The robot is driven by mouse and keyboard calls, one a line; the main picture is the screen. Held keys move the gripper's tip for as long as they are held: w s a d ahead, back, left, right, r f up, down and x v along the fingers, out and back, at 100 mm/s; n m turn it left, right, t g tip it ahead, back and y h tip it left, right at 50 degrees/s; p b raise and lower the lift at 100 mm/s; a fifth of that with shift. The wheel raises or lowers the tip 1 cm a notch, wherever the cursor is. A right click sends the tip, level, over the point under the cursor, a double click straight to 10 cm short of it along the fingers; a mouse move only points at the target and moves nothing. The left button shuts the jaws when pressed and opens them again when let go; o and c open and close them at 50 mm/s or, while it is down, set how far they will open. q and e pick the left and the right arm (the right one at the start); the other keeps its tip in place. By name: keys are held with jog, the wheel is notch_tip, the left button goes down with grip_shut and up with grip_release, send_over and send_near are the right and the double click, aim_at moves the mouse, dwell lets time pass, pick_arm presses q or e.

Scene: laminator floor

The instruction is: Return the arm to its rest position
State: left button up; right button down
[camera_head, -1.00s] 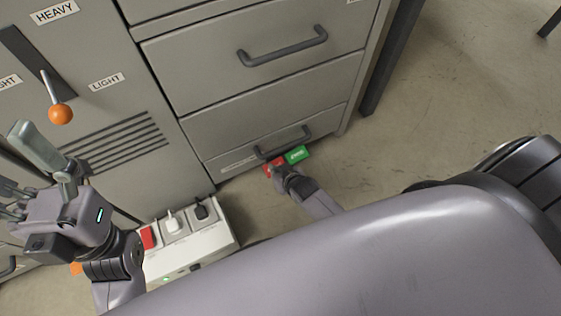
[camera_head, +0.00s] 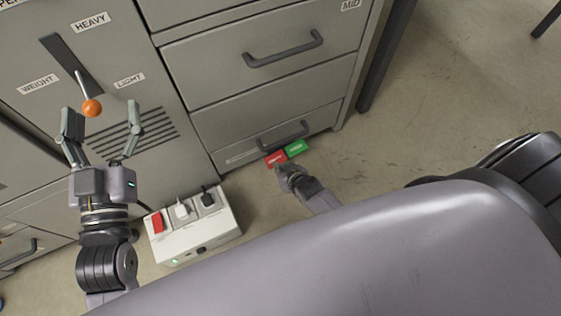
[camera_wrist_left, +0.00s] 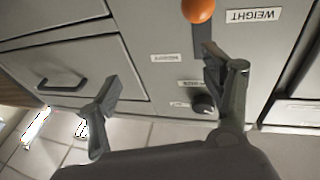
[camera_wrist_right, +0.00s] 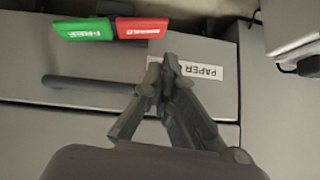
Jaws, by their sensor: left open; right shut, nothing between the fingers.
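My left gripper (camera_head: 101,130) is open and empty in front of the grey cabinet (camera_head: 185,75). In the head view its fingers stand on either side below the orange lever knob (camera_head: 92,107), which also shows at the top of the left wrist view (camera_wrist_left: 198,10). I cannot tell whether they touch the cabinet. My right gripper (camera_wrist_right: 160,75) is shut and empty. In the right wrist view it is near a drawer with a dark handle (camera_wrist_right: 88,84) and a PAPER label (camera_wrist_right: 200,70). In the head view the right fingers are small and partly hidden.
A white power strip (camera_head: 185,247) with a red switch and plugs lies on the floor. A dark table leg (camera_head: 385,60) stands right of the cabinet.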

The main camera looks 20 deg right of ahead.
pick_arm(q)
jog(key=shift+a+f+g, duration=0.1)
jog(key=shift+f+g, duration=0.3)
jog(key=shift+f, duration=0.3)
